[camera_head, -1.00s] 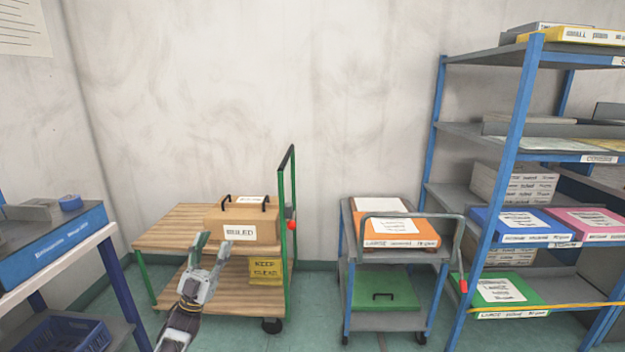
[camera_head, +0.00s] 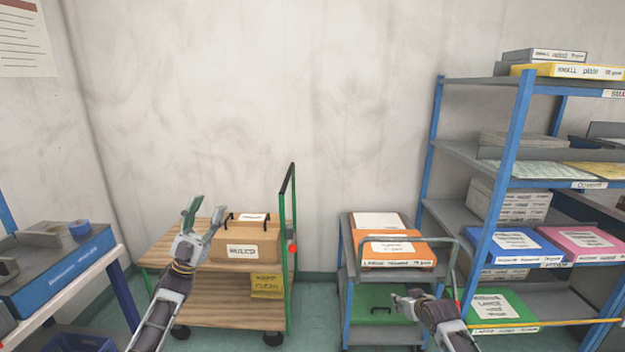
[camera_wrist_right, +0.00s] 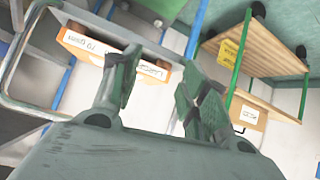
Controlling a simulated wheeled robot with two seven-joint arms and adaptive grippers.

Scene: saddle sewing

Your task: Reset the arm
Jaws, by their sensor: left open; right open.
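My left gripper (camera_head: 191,218) is open and empty in the head view. It is raised in front of the wooden cart, just left of the labelled cardboard box. My right gripper (camera_head: 406,298) is at the lower right of the head view, in front of the grey trolley. In the right wrist view its two fingers (camera_wrist_right: 160,95) are spread apart with nothing between them. The orange box (camera_wrist_right: 100,52) on the trolley and the wooden cart lie beyond the fingers there.
The wooden cart (camera_head: 215,312) carries the cardboard box (camera_head: 246,246) and a yellow sign (camera_head: 266,283). The grey trolley (camera_head: 349,325) holds the orange box and a green box (camera_head: 378,306) below. A blue shelf rack (camera_head: 511,150) stands right; a workbench (camera_head: 70,297) stands left. Bare floor lies between the carts.

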